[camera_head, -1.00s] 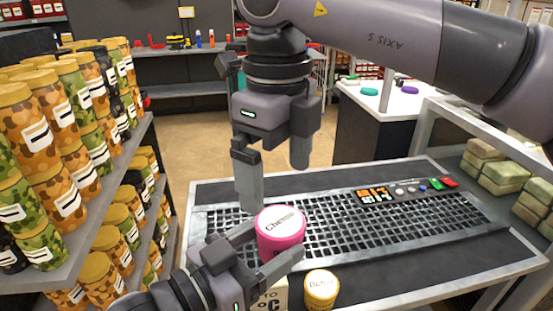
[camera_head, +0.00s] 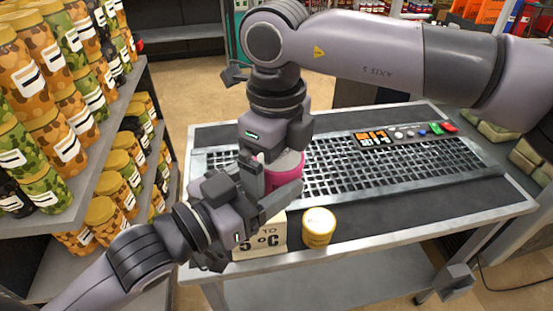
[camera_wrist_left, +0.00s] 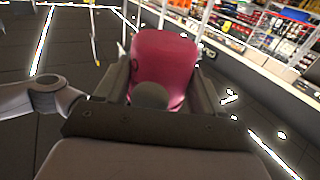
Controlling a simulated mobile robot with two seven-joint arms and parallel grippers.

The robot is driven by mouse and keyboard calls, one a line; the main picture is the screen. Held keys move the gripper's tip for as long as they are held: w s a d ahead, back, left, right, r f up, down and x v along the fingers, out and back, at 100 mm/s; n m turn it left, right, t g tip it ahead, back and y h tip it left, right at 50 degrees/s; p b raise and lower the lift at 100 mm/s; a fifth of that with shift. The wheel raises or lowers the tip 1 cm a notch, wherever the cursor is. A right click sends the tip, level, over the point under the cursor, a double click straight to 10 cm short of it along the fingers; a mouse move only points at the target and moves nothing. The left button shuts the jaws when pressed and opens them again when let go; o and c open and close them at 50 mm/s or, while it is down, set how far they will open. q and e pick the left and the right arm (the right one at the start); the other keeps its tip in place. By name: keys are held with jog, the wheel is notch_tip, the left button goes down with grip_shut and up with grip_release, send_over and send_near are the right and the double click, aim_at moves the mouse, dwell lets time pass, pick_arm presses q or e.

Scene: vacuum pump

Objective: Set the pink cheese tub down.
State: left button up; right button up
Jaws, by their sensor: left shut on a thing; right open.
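The pink cheese tub (camera_head: 291,181) is in the middle of the head view, over the front left of the dark counter's grid. My left gripper (camera_head: 277,180) is shut on it, with fingers around its sides. The tub fills the space between the fingers in the left wrist view (camera_wrist_left: 165,65). My right gripper (camera_head: 277,150) is open and hangs right behind and above the tub. Its fingertips are partly hidden, and I cannot tell whether they touch the tub. Whether the tub's base touches the grid is hidden.
A shelf of camouflage jars (camera_head: 60,130) stands at the left. The grid's right part (camera_head: 400,165) is clear.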

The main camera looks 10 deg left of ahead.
jog(key=c, duration=0.9)
pick_arm(q)
jog(key=o, duration=0.9)
pick_arm(e)
jog(key=c, duration=0.4)
pick_arm(q)
jog(key=o, duration=0.5)
jog(key=shift+c, duration=0.2)
jog(key=shift+r, duration=0.1)
